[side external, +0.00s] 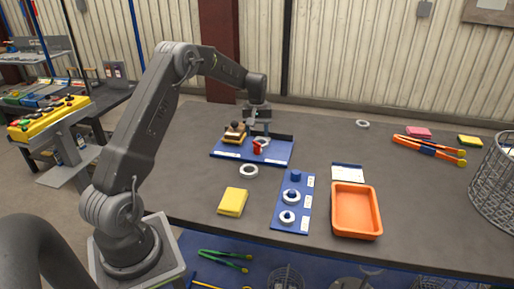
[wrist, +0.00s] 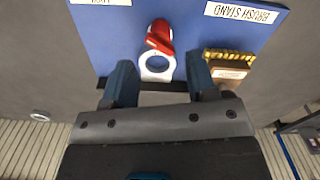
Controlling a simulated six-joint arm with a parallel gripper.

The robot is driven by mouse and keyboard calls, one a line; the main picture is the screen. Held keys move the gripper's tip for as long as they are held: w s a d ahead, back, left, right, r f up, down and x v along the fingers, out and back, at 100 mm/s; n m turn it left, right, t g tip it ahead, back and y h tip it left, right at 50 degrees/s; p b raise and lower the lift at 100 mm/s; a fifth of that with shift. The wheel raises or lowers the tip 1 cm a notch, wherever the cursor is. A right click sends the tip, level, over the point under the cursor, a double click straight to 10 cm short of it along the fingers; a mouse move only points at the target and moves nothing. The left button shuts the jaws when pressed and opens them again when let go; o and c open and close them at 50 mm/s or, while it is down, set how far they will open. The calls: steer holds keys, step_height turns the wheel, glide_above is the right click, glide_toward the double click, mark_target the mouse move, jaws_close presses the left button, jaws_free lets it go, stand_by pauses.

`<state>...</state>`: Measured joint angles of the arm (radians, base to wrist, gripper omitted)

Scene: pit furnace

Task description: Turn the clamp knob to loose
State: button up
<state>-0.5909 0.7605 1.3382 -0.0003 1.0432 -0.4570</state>
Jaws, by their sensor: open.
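The red knob (wrist: 160,36), a lever-like handle, sits on the blue board (side external: 224,153). In the side view the red knob (side external: 257,147) is near the board's middle. A white ring (wrist: 157,67) lies right beside the knob, towards my gripper in the wrist view. My gripper (wrist: 161,76) is open, with one blue finger on each side of the ring and the knob just beyond the fingertips. In the side view my gripper (side external: 259,128) points down over the back of the board. Contact with the ring cannot be told.
A brush (side external: 235,132) stands on the board, left of the knob in the side view. A loose white ring (side external: 249,171), a yellow block (side external: 232,202), a second blue board (side external: 280,210) with rings and an orange tray (side external: 356,230) lie nearer. Table between them is clear.

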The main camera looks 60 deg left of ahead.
mark_target(257, 143)
step_height(257, 143, down, 7)
stand_by(0.3)
steer(key=shift+c, duration=0.4)
